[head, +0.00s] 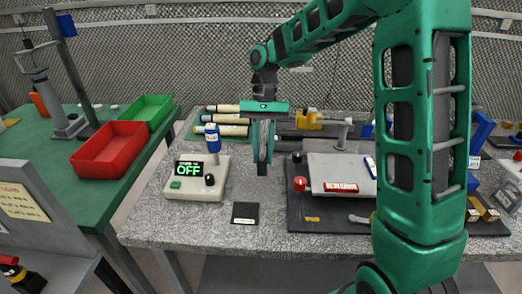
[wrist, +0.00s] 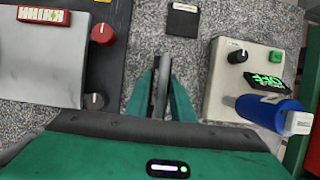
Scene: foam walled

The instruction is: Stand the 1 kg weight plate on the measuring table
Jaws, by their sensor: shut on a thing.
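My gripper (head: 263,160) points down over the middle of the speckled grey table (head: 160,222), which seems to be the measuring table. It is shut on a thin grey disc, the weight plate (head: 262,140), seen nearly edge-on. In the wrist view the plate (wrist: 161,92) stands upright between the two green fingers (wrist: 162,100). The fingers hide part of its faces, and no 1 kg marking can be read. The plate appears held above the tabletop, but the gap under it is hard to judge.
A cream control box (head: 197,187) reading OFF, with a blue-topped cylinder (head: 212,138) by it, stands left. A small black card (head: 245,213) lies in front. A dark base with a silver plate (head: 340,172) stands right. Pale rolls (head: 228,130) lie behind. Bare tabletop surrounds the card.

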